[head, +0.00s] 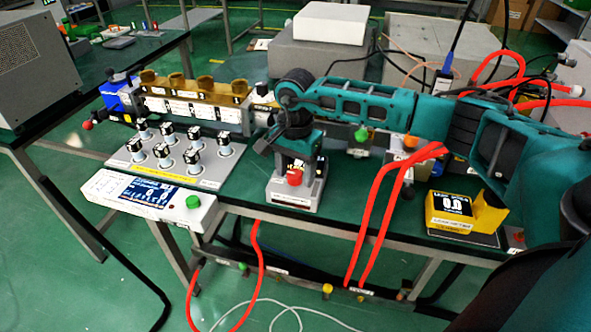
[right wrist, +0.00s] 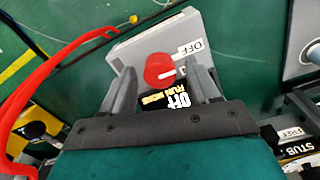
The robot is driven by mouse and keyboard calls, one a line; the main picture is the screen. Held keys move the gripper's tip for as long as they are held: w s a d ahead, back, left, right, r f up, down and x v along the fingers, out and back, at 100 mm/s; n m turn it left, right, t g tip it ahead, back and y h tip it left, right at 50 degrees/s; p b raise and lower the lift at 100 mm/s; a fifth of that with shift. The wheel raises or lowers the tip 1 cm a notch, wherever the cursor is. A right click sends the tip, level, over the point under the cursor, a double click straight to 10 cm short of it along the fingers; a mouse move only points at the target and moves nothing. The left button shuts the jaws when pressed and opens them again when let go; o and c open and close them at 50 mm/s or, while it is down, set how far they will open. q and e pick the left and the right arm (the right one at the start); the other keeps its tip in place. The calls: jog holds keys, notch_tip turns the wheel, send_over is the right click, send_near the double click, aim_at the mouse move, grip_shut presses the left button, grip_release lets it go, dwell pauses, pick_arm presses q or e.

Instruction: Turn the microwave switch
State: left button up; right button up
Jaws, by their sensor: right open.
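The microwave switch is a round red knob on a grey box (head: 292,202); the knob (head: 294,177) faces forward in the head view. In the right wrist view the knob (right wrist: 159,70) has a white mark pointing right, and a white OFF label sits on the box (right wrist: 128,52). My right gripper (head: 298,163) comes down over the box from above. Its open fingers (right wrist: 163,76) lie on either side of the knob in the right wrist view; whether they touch it cannot be told. My left gripper is not in view.
A panel (head: 180,160) with several black-topped knobs stands left of the box, with a white display unit (head: 148,195) in front. Red tubes (head: 372,200) hang over the table edge on the right. A yellow meter (head: 455,212) stands further right.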

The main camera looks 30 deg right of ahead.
jog(key=c, duration=1)
jog(key=shift+c, duration=0.2)
jog(key=m, duration=0.5)
jog(key=shift+s+m, duration=0.1)
jog(key=shift+m, duration=0.3)
jog(key=m, duration=0.4)
jog(key=shift+m+p, duration=0.3)
jog(key=shift+m, duration=0.9)
